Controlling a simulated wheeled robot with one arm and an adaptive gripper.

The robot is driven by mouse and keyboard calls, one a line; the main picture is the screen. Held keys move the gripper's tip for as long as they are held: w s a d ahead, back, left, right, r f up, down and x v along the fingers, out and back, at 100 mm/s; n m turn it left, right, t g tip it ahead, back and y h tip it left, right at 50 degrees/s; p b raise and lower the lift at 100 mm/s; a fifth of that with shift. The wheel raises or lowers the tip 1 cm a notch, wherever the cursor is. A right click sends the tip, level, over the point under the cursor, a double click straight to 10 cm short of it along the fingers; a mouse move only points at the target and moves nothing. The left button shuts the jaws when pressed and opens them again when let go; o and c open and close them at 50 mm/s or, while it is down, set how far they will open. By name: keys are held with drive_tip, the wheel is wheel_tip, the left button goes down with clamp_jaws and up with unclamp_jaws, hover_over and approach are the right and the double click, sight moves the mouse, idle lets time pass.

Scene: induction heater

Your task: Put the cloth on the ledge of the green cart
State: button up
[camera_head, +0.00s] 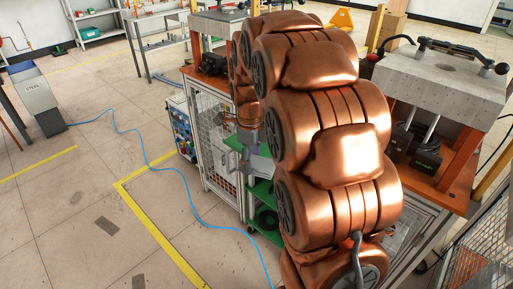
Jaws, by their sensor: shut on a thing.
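My gripper (250,148) is small in view beyond my copper arm, pointing down at the upper part of the green cart (262,190). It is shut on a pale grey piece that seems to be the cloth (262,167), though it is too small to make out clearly. This piece is at the level of the cart's upper part; I cannot tell whether it touches the ledge. The cart has green shelves, and a dark coiled thing sits lower down on it. My arm hides the cart's right side and most of the ledge.
A wire-mesh cabinet (222,160) with an orange top stands left of the cart. A grey-topped bench (445,85) is at right. A blue hose (143,150) crosses the open floor to a grey bin (38,103) at far left. Yellow lines mark the floor.

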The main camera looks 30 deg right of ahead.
drive_tip(key=w+d, duration=0.3)
drive_tip(key=w, duration=0.1)
drive_tip(key=w+d+f, duration=0.1)
drive_tip(key=w+d, duration=0.2)
drive_tip(key=w, duration=0.1)
drive_tip(key=w+d, duration=0.3)
drive_tip(key=w, duration=0.1)
drive_tip(key=shift+f+p, duration=0.2)
drive_tip(key=shift+p, duration=0.2)
drive_tip(key=shift+f, duration=1.75)
drive_tip(key=shift+f, duration=0.1)
drive_tip(key=o, duration=1.1)
wheel_tip(320, 180, up, 12)
